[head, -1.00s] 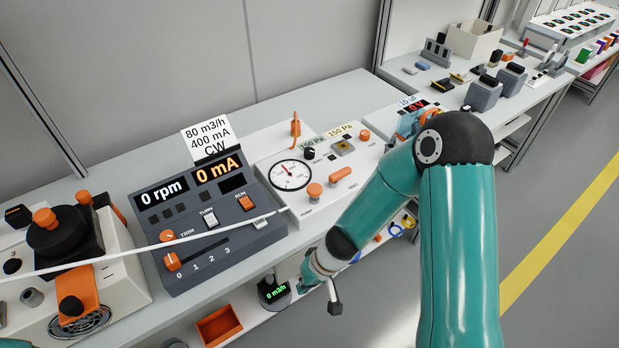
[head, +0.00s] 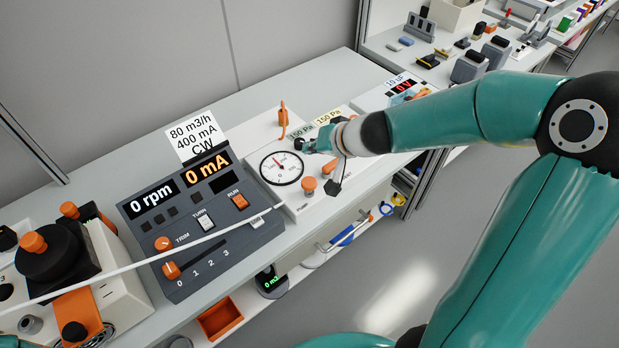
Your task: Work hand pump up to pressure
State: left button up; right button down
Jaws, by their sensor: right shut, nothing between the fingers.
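A white pressure panel (head: 264,142) stands on the bench with a round dial gauge (head: 281,168); its needle points up and left. An orange round knob (head: 308,185), perhaps the pump's, stands in front of the gauge. My right gripper (head: 305,146) is shut and empty above the panel, behind the knob, by the "150 Pa" cards (head: 328,117). It hides part of the panel. My left gripper is out of view.
A dark control box (head: 184,261) showing 0 rpm and 0 mA stands left of the panel. A white cable (head: 140,264) crosses in front of it. An orange bin (head: 220,317) sits on the lower shelf. My right arm spans the right side.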

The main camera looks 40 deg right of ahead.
aim_at(308, 180)
jog(key=shift+w+f, duration=0.1)
jog(key=shift+w, duration=0.05)
notch_tip(308, 180, down, 8)
jog(key=b, duration=0.7)
jog(key=shift+f+b, duration=0.4)
jog(key=shift+b, duration=0.45)
dwell(0.6)
jog(key=shift+f+b, duration=0.35)
jog(key=shift+b, duration=0.1)
jog(key=shift+f+b, duration=1.05)
jog(key=shift+b, duration=0.05)
dwell(1.0)
jog(key=shift+r, duration=0.1)
jog(key=shift+r+p, duration=1.4)
